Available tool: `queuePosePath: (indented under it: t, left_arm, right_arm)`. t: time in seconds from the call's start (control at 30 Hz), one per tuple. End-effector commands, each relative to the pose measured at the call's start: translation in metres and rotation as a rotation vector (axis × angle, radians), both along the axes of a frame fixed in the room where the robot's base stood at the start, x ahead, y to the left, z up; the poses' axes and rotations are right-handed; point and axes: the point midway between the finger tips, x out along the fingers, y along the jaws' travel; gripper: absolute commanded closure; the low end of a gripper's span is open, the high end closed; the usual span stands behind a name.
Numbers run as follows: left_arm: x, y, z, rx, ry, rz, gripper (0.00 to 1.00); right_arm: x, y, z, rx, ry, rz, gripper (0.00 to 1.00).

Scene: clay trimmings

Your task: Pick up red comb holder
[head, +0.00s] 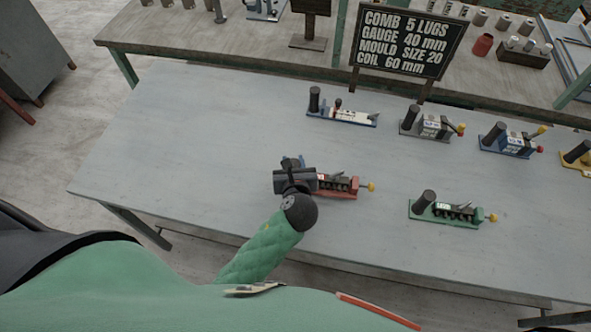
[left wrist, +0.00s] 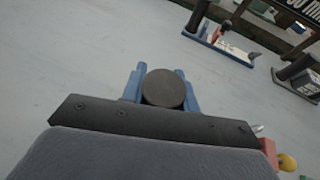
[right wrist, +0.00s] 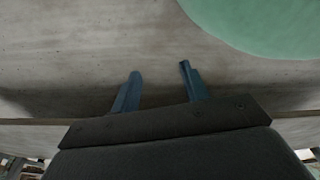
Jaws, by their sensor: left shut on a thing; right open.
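The red comb holder (head: 338,187) lies on the grey table, with a row of dark comb lugs and a yellow knob at its right end. My left gripper (head: 292,164) is over its left end and hides that part. In the left wrist view my left gripper (left wrist: 162,88) is shut on the holder's round black handle (left wrist: 163,88), one blue finger on each side. A bit of the red base and the yellow knob (left wrist: 287,162) show at the lower right there. My right gripper (right wrist: 160,88) is open and empty; it is not seen in the head view.
A green holder (head: 445,212) stands to the right. Blue-based (head: 342,117), grey (head: 431,127), another blue (head: 511,140) and yellow (head: 578,157) holders stand behind. A dark sign (head: 409,40) stands at the back. The table's left part is clear.

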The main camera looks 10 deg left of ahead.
Motion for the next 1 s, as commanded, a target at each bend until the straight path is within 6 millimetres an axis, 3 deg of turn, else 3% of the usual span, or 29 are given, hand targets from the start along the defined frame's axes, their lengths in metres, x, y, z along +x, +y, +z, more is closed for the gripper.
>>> queuePosePath:
  t: [0.03,0.17,0.4,0.6,0.8,1.0]
  left_arm:
    - [0.001,0.0,0.009,-0.004,-0.007,-0.001,1.0]
    - [-0.008,-0.027,0.024,-0.007,-0.003,-0.001,1.0]
    - [-0.024,-0.072,0.053,-0.006,-0.002,-0.001,1.0]
    - [-0.032,-0.097,0.071,-0.004,-0.003,0.0,1.0]
    - [-0.036,-0.107,0.078,-0.001,-0.001,0.0,1.0]
    - [-0.035,-0.102,0.074,0.0,0.0,0.001,1.0]
  right_arm:
    - [0.013,0.003,0.0,0.003,-0.013,0.0,0.55]
    - [0.026,0.008,0.009,0.006,-0.013,-0.003,0.55]
    - [0.04,0.02,0.033,0.013,0.009,-0.012,0.55]
    - [0.047,0.026,0.048,0.017,0.021,-0.016,0.55]
    - [0.05,0.029,0.057,0.019,0.026,-0.017,0.55]
    - [0.05,0.029,0.062,0.019,0.027,-0.018,0.55]
